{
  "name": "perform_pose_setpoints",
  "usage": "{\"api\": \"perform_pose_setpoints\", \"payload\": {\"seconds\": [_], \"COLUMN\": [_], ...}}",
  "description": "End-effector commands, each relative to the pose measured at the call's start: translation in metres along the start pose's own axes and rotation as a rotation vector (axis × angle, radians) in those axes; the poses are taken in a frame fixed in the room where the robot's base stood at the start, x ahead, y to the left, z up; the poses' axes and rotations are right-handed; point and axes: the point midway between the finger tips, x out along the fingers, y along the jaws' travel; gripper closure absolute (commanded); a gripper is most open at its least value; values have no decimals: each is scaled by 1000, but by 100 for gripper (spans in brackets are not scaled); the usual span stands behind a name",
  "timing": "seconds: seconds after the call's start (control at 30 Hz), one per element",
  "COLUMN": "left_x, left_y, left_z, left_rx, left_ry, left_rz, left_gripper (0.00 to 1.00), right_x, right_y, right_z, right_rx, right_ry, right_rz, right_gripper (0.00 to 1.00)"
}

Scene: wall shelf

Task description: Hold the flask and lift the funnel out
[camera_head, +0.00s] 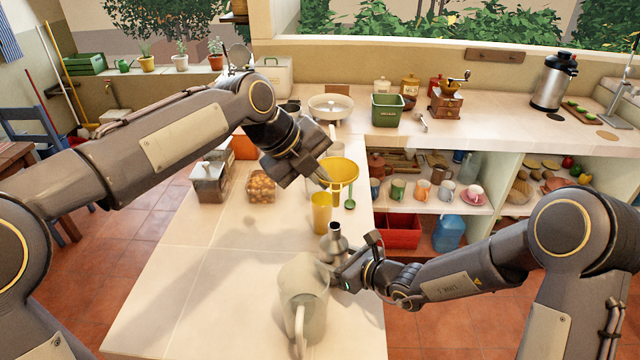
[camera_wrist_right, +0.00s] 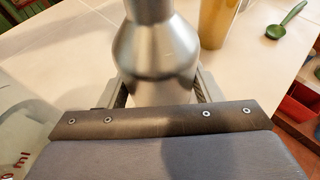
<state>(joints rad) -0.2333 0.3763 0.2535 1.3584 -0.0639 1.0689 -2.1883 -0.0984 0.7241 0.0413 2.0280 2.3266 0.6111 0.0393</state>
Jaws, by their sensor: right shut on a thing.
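The metal flask (camera_head: 335,242) stands upright on the white counter, its narrow neck bare with no funnel in it. It fills the middle of the right wrist view (camera_wrist_right: 158,50). My right gripper (camera_head: 343,262) is shut on the flask's body, one finger on each side. The yellow funnel (camera_head: 344,172) is farther back, beyond the flask and apart from it, wide mouth up. My left gripper (camera_head: 328,178) reaches down from the left, its fingertips overlapping the funnel's near left side. I cannot tell whether they grip it, nor where the funnel's spout ends.
A yellow tumbler (camera_head: 321,212) stands between flask and funnel. A green scoop (camera_head: 350,203) lies close by on its right. A clear jug (camera_head: 303,300) stands in front of the flask. A box of orange-brown items (camera_head: 261,188) is at the left. The counter's left front is clear.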

Motion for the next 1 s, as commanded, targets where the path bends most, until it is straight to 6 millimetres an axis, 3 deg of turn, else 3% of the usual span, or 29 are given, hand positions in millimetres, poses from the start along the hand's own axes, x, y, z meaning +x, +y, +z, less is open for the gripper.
{"api": "perform_pose_setpoints", "payload": {"seconds": [0.5,0.53,0.7,1.0], "left_x": [-4,-4,-4,-4], "left_y": [-3,-3,-3,-3], "left_z": [0,0,0,0], "left_rx": [0,0,0,0], "left_ry": [0,0,0,0], "left_rz": [1,0,0,0], "left_gripper": [100,100,100,100], "right_x": [0,0,0,-2], "right_y": [0,0,0,0], "right_z": [1,1,0,0], "right_rx": [0,0,0,0], "right_ry": [-2,-2,-1,0], "right_rz": [0,0,0,0], "right_gripper": [76,39,17,16]}}
